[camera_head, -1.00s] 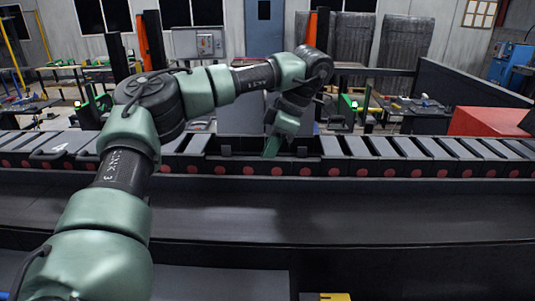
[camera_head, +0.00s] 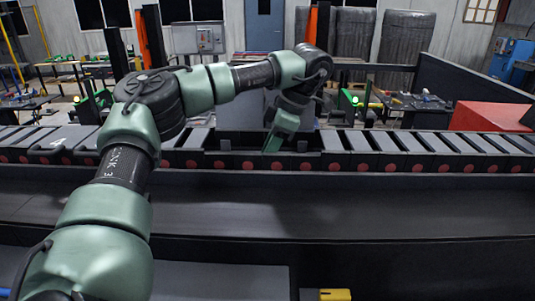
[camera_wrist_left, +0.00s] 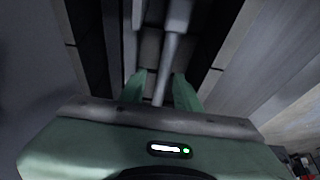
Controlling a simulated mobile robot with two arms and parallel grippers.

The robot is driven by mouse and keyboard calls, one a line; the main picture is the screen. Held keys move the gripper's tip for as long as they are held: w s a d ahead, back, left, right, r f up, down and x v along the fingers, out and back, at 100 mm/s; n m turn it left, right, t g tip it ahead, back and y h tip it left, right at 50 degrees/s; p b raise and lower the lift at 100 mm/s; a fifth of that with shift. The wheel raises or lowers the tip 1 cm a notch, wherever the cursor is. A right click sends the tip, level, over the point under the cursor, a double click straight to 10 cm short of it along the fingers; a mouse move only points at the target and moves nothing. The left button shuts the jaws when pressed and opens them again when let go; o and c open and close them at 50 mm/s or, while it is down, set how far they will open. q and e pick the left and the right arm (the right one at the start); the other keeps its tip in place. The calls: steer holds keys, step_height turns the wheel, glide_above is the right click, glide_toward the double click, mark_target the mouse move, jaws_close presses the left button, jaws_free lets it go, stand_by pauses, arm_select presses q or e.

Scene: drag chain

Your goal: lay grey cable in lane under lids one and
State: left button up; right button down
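The dark drag chain (camera_head: 400,165) runs across the head view, with grey lids on top and red discs along its near side. An open dark section (camera_head: 232,160) lies in its middle. My left gripper (camera_head: 270,152) points down into this section; its tips are partly hidden by the chain wall. In the left wrist view its two green fingers (camera_wrist_left: 160,88) stand apart, with a grey cable (camera_wrist_left: 167,72) running between them, thicker at the far end. I see a gap beside the cable; contact cannot be judged. My right gripper is not in view.
A flat dark ledge (camera_head: 400,205) runs along the near side of the chain and is clear. A red box (camera_head: 490,116) stands behind the chain at the right. A yellow piece (camera_head: 335,295) shows at the bottom edge. Work tables stand farther back.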

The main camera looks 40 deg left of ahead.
arm_select(q)
steer(key=shift+d, duration=0.1)
stand_by(0.3)
steer(key=v, duration=0.7)
steer(key=shift+d+r, duration=0.25)
steer(key=shift+r, duration=0.1)
steer(key=shift+w+a, duration=0.1)
steer(key=shift+a, duration=0.05)
